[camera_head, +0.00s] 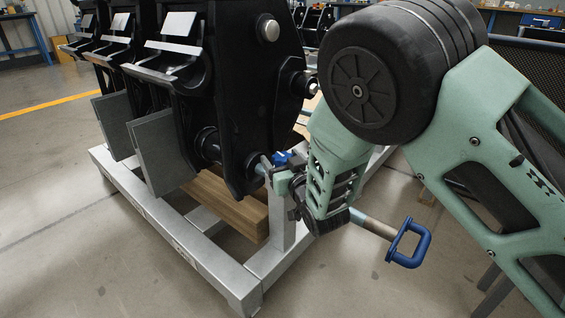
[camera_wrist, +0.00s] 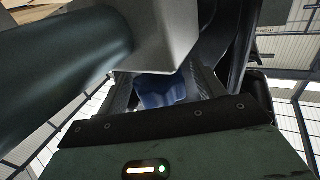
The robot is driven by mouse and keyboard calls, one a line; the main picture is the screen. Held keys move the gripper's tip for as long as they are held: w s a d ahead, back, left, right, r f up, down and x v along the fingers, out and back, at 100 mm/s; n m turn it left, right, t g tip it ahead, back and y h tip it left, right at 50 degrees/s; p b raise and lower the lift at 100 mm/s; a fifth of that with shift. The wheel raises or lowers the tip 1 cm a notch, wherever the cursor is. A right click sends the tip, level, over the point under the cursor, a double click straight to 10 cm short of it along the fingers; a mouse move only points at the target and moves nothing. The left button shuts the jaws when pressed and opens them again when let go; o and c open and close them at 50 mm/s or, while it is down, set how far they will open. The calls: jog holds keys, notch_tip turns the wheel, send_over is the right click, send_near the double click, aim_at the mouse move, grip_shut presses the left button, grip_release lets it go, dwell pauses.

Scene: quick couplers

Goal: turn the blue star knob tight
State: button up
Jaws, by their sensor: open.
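The blue star knob (camera_head: 282,157) sits beside the lower end of the black coupler plate, partly covered by my gripper in the head view. In the wrist view the blue knob (camera_wrist: 165,92) shows between my two fingers, its top part hidden behind a grey block. My gripper (camera_wrist: 164,84) is open, with one finger on each side of the knob; I cannot tell whether either finger touches it. In the head view my gripper (camera_head: 287,176) is small and partly hidden by my own arm.
A pin with a blue loop handle (camera_head: 410,243) sticks out to the right, just past my wrist. The black coupler (camera_head: 240,90) stands on a grey metal frame (camera_head: 190,255) with wooden blocks (camera_head: 230,205). The floor in front is clear.

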jog(key=shift+c, duration=0.3)
jog(key=c, duration=0.9)
jog(key=shift+c, duration=0.2)
jog(key=shift+h, duration=0.3)
jog(key=m+h+p, duration=0.1)
jog(key=m+h, duration=0.1)
jog(key=h, duration=0.1)
jog(key=m+t+h+p, duration=0.1)
jog(key=m+h, duration=0.1)
jog(key=h, duration=0.1)
jog(key=shift+r+t+p, duration=0.1)
jog(key=shift+t+p, duration=0.2)
jog(key=shift+m+g+h+p, duration=0.25)
jog(key=shift+m+h+p, duration=0.35)
jog(key=shift+m+h, duration=0.95)
jog(key=shift+m+g+h+p, duration=0.25)
jog(key=shift+m+h+p, duration=0.5)
jog(key=shift+h, duration=1.3)
jog(key=shift+m+h, duration=0.3)
jog(key=shift+m, duration=0.1)
jog(key=o, duration=1)
